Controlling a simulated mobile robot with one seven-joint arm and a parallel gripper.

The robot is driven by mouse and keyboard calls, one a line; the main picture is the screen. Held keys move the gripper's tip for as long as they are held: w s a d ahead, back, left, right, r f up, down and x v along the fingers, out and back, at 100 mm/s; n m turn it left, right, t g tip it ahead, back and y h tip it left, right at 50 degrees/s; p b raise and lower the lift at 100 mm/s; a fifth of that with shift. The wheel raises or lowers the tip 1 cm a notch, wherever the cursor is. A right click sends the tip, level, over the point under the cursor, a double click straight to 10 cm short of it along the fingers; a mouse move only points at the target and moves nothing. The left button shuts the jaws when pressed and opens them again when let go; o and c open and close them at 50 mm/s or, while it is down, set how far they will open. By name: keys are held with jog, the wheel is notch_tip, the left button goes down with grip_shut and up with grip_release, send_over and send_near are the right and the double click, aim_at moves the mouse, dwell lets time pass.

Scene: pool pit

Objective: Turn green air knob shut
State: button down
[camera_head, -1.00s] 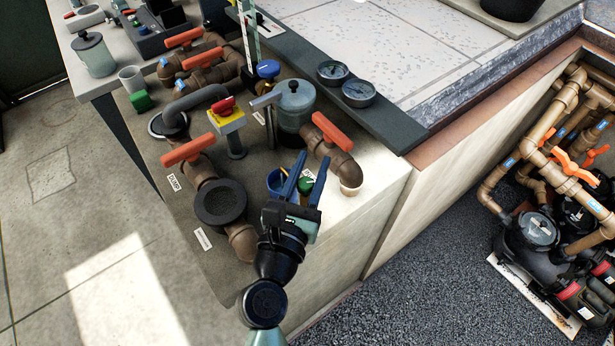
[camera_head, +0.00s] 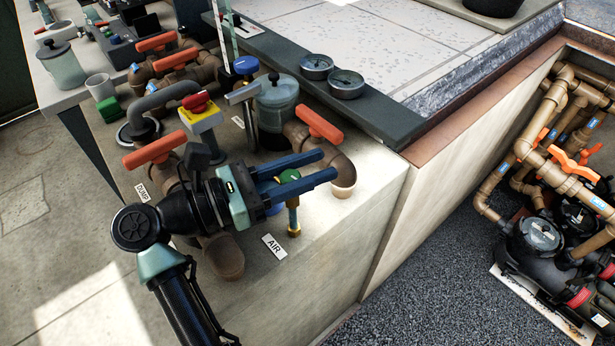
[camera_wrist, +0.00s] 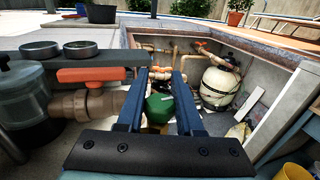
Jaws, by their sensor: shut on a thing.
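The green air knob (camera_head: 289,176) tops a small brass valve (camera_head: 293,222) on the concrete ledge, beside the AIR label (camera_head: 274,246). My gripper (camera_head: 322,168) reaches in from the left, its blue fingers lying level on either side of the knob and shut on it. In the wrist view the green knob (camera_wrist: 159,108) sits between the two blue fingers (camera_wrist: 160,100). The far finger hides part of its edge. The exact contact points are hard to see.
An orange-handled valve (camera_head: 320,124) stands close behind the fingers. A clear-lidded strainer pot (camera_head: 277,100), a red-and-yellow switch (camera_head: 200,112) and another orange handle (camera_head: 155,150) crowd the left. Two gauges (camera_head: 346,83) lie on the dark ledge. The pit with pipes is at right.

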jog(key=shift+s+d+f+m+g+h+b, duration=0.1)
jog(key=shift+s+m+g+h+b, duration=0.1)
jog(key=shift+m+g+b, duration=0.3)
jog(key=shift+s+f+m+g+h+b, duration=0.1)
jog(key=shift+m+g+h+b, duration=0.15)
jog(key=shift+g+b, duration=0.4)
jog(key=c, duration=0.6)
grip_release()
jog(key=shift+d, duration=0.1)
jog(key=shift+o, duration=0.2)
jog(key=shift+r, duration=0.1)
jog(key=b+v, duration=0.2)
jog(key=v, duration=1.1)
jog(key=shift+b, duration=0.35)
jog(key=shift+w+r, duration=0.1)
